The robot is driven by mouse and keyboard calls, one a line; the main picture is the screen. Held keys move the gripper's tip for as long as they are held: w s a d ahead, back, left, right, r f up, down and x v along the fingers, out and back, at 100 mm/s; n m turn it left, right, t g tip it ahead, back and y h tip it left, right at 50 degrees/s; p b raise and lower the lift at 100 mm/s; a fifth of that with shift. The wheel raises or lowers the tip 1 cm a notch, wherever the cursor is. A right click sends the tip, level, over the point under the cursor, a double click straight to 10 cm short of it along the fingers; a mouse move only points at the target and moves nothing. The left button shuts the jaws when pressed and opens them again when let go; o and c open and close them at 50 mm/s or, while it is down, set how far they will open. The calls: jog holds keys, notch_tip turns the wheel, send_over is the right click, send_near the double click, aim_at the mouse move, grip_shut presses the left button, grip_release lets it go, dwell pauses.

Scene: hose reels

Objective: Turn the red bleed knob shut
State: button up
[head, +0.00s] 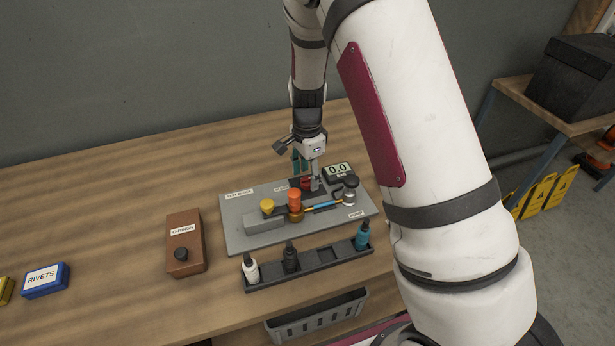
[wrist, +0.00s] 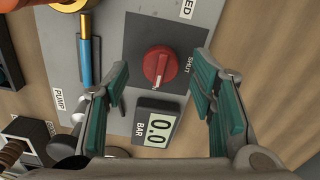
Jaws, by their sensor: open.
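The red bleed knob (wrist: 160,65) sits on a dark square plate (wrist: 140,38) with the word SHUT beside it. In the wrist view a light pointer line on the knob does not point straight at that word. My gripper (wrist: 163,92) is open, its teal-padded fingers apart on either side of the view, with the knob between and beyond them.
A gauge (head: 338,171) reading 0.0 BAR stands close to the knob. The grey test board (head: 240,205) also bears a yellow knob (head: 267,206), an orange knob (head: 294,198) and a pump. A bottle rack (head: 318,262) stands in front. A brown O-rings box (head: 184,245) is left.

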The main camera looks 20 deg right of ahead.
jog(key=shift+f, duration=0.8)
jog(key=shift+c, duration=0.2)
jog(key=c, duration=1.1)
